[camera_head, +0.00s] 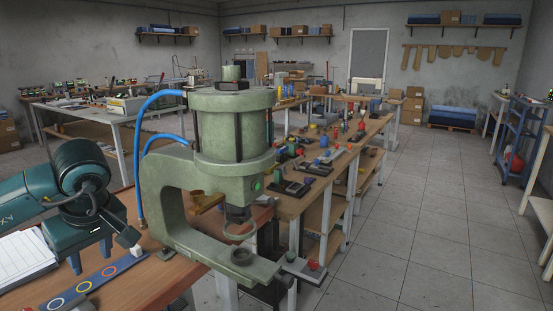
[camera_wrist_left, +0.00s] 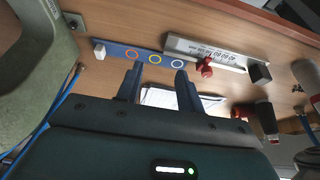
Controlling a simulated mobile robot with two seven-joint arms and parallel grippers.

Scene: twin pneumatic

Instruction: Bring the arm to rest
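My left gripper (camera_head: 90,256) is dark teal and comes in from the left in the head view. It points down over the wooden bench (camera_head: 150,290), left of the green press (camera_head: 233,130). In the left wrist view its two fingers (camera_wrist_left: 158,90) stand apart with nothing between them. A blue strip with coloured rings (camera_head: 84,286) lies on the bench by the gripper; it also shows beyond the fingers in the left wrist view (camera_wrist_left: 142,55). My right gripper is in neither view.
Blue hoses (camera_head: 139,160) run along the press's left side. White paper (camera_head: 24,257) lies at the bench's left. The left wrist view shows a metal scale plate (camera_wrist_left: 210,52), a red knob (camera_wrist_left: 205,67) and a black block (camera_wrist_left: 260,73). Open tiled floor (camera_head: 420,220) lies right.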

